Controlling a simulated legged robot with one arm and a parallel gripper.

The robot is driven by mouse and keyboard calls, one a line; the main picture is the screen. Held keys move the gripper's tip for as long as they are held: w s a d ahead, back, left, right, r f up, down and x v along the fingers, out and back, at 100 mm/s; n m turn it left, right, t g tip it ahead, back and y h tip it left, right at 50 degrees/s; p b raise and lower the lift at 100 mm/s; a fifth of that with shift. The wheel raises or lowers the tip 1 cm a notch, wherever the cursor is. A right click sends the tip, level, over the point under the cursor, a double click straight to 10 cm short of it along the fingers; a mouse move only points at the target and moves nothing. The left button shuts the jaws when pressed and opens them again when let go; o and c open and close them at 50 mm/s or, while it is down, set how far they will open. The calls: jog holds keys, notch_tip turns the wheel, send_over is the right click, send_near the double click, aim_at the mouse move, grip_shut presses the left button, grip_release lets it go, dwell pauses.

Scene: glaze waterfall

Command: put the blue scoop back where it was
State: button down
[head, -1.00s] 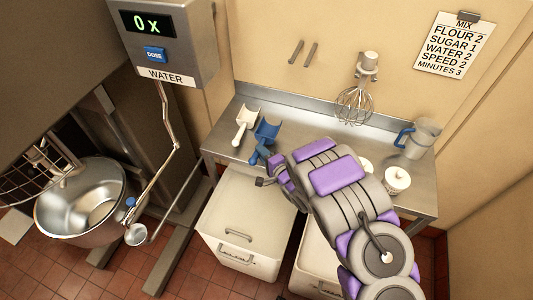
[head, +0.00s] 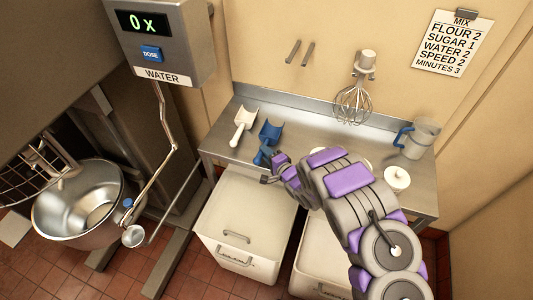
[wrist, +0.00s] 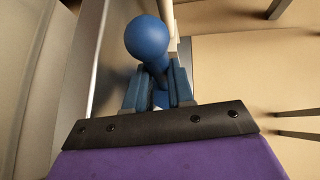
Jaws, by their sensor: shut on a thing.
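The blue scoop (head: 269,134) is at the left part of the steel table (head: 318,148), just right of the white scoop (head: 243,124). Its bowl points toward the wall and its handle toward me. My gripper (head: 266,168) is at the handle end, near the table's front edge. In the wrist view the jaws (wrist: 160,88) are closed around the blue handle, whose round knob (wrist: 147,38) shows large. Whether the scoop rests on the table or hangs just above it, I cannot tell.
Below the table's front stand a white lidded bin (head: 245,222) and a second bin (head: 320,255). A jug (head: 420,140) and a white container (head: 397,179) stand at the right. A whisk (head: 353,100) hangs on the wall. The mixer bowl (head: 85,205) is at left.

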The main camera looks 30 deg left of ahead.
jog(key=c, duration=1.4)
grip_release()
jog(key=shift+a+f, duration=0.15)
jog(key=shift+a, duration=0.05)
jog(key=o, duration=0.4)
jog(key=shift+s+a+f, duration=0.1)
jog(key=shift+a+f, duration=0.05)
jog(key=shift+a, duration=0.3)
jog(key=shift+d, duration=0.15)
jog(key=shift+d, duration=0.1)
jog(key=shift+d, duration=0.2)
jog(key=v, duration=0.7)
jog(key=p+v, duration=0.1)
jog(key=v, duration=0.3)
jog(key=shift+s+d+r, duration=0.1)
jog(key=shift+d+r, duration=0.1)
jog(key=shift+r, duration=0.1)
